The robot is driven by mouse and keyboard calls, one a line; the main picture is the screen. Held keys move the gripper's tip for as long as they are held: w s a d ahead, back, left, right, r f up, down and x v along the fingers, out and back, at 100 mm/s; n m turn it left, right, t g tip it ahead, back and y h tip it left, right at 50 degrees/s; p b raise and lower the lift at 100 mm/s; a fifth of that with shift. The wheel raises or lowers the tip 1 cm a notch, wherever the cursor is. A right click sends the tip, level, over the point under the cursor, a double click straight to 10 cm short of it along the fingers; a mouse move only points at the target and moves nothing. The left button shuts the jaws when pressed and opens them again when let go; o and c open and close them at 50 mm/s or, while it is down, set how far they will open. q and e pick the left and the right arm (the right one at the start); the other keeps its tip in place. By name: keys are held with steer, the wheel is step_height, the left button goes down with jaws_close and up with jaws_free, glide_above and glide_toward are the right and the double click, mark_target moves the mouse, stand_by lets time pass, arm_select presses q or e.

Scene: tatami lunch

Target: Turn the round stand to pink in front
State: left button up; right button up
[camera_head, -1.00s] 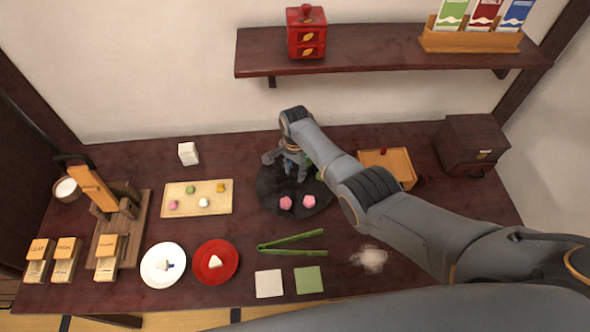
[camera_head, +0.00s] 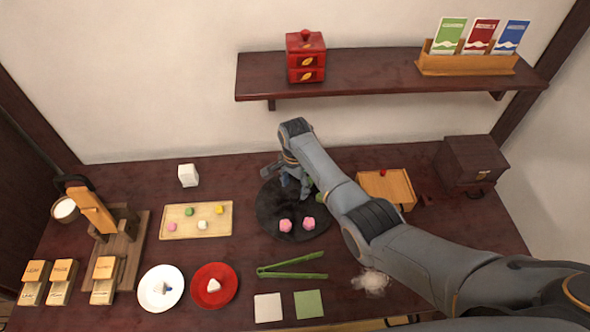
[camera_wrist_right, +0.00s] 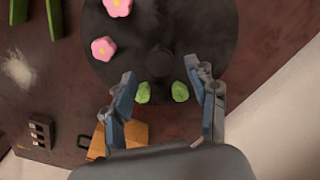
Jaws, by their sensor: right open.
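The round stand (camera_head: 267,208) is a black disc on the table. Two pink flower-shaped sweets (camera_head: 297,224) sit at its front edge in the head view. In the right wrist view the stand (camera_wrist_right: 205,30) has a dark knob (camera_wrist_right: 159,60) at its centre. Two pink sweets (camera_wrist_right: 104,48) lie at its upper left and two green sweets (camera_wrist_right: 161,92) between my fingers. My right gripper (camera_head: 292,193) is over the back part of the stand. It is open, its fingers (camera_wrist_right: 165,84) on either side of the green sweets; contact cannot be told. My left gripper is not in view.
Green tongs (camera_head: 292,265) lie in front of the stand. A wooden tray (camera_head: 170,232) with several sweets is to the left, and a wooden box (camera_head: 385,187) stands close on the right behind my arm. White (camera_head: 148,300) and red (camera_head: 206,302) plates are at the front left.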

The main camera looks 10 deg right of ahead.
mark_target(295, 194)
step_height(295, 194, up, 8)
steer(key=shift+r, duration=0.25)
stand_by(0.5)
